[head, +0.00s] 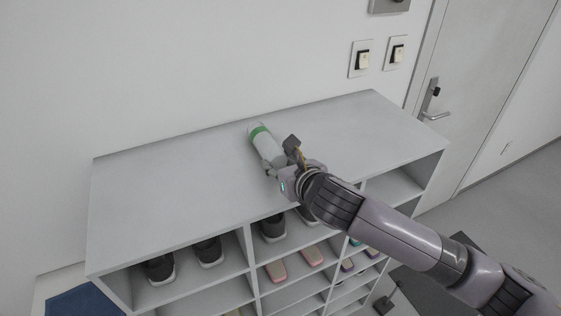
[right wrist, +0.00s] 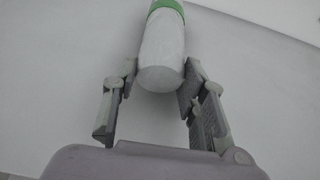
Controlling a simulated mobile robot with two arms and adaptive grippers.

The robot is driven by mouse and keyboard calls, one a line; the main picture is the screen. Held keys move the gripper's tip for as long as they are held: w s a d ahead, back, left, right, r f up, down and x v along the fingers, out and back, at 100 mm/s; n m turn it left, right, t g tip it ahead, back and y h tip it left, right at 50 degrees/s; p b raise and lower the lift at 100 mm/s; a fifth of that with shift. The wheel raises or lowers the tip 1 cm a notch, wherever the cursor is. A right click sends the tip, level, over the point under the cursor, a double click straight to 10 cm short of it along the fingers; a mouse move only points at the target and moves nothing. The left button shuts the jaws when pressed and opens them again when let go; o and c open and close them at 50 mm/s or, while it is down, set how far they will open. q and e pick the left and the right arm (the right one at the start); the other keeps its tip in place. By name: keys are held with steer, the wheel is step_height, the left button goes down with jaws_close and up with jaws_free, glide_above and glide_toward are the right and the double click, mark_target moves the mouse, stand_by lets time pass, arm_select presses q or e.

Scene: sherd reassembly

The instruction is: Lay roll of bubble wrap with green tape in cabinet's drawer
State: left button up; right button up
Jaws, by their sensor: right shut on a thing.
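The roll of bubble wrap (head: 265,145) is a whitish cylinder with a green tape band near its far end. It is at the top of the grey shoe cabinet, near the middle. In the right wrist view the roll (right wrist: 162,55) points away from me, its near end between the fingers. My right gripper (head: 281,160) is shut on the near end of the roll. The fingers also show in the right wrist view (right wrist: 158,85). I cannot tell whether the roll touches the cabinet top. No drawer is clearly visible. My left gripper is not in view.
The cabinet top (head: 160,190) is otherwise clear. Open compartments below hold dark shoes (head: 208,250) and pink slippers (head: 312,257). A wall with light switches (head: 362,60) stands behind, and a door (head: 440,70) is at the right. A blue mat (head: 85,302) lies at lower left.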

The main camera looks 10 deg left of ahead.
steer(key=o, duration=1)
steer(key=shift+f, duration=0.1)
steer(key=shift+o, duration=0.2)
